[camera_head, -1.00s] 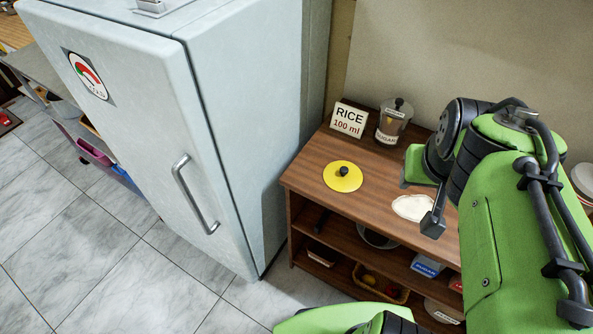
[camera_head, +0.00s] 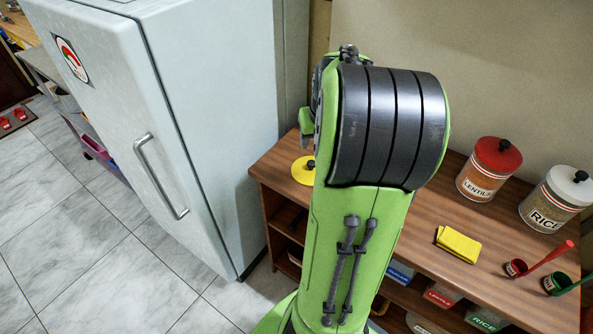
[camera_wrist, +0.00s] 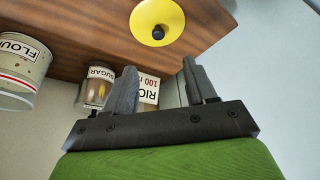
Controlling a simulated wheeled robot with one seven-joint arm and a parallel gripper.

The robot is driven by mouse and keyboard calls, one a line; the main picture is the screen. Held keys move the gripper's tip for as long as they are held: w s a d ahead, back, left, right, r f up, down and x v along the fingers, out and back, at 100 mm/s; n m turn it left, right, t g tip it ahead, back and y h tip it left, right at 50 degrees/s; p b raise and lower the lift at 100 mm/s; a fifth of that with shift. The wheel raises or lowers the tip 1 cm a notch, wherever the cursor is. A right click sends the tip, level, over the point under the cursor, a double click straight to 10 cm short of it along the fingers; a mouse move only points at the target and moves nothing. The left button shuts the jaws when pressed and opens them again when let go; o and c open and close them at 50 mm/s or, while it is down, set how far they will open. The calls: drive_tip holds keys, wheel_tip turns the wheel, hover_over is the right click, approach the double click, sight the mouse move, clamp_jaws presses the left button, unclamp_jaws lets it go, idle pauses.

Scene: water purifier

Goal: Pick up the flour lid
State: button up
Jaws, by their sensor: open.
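The yellow round lid (camera_head: 302,172) with a black knob lies flat on the wooden counter near its left end. My arm partly covers it in the head view. In the wrist view, the lid (camera_wrist: 148,24) lies at the top centre, beyond my fingertips and apart from them. My gripper (camera_wrist: 158,70) is open and empty, with a finger on either side. A jar marked FLOUR (camera_wrist: 20,72) stands at the left of the wrist view, partly cut off. My fingers are hidden in the head view.
The fridge (camera_head: 200,110) stands left of the counter. A lentil jar (camera_head: 488,170), rice jar (camera_head: 552,200), yellow cloth (camera_head: 458,244) and scoops stand or lie to the right.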

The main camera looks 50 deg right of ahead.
sight(311, 166)
drive_tip(key=b+x, duration=0.1)
drive_tip(key=x, duration=0.4)
drive_tip(key=b+x, duration=0.2)
drive_tip(key=x, duration=0.3)
drive_tip(key=b+x, duration=0.2)
drive_tip(key=x, duration=0.3)
drive_tip(key=shift+s, duration=0.3)
drive_tip(key=shift+c, duration=0.3)
clamp_jaws()
drive_tip(key=shift+r, duration=0.1)
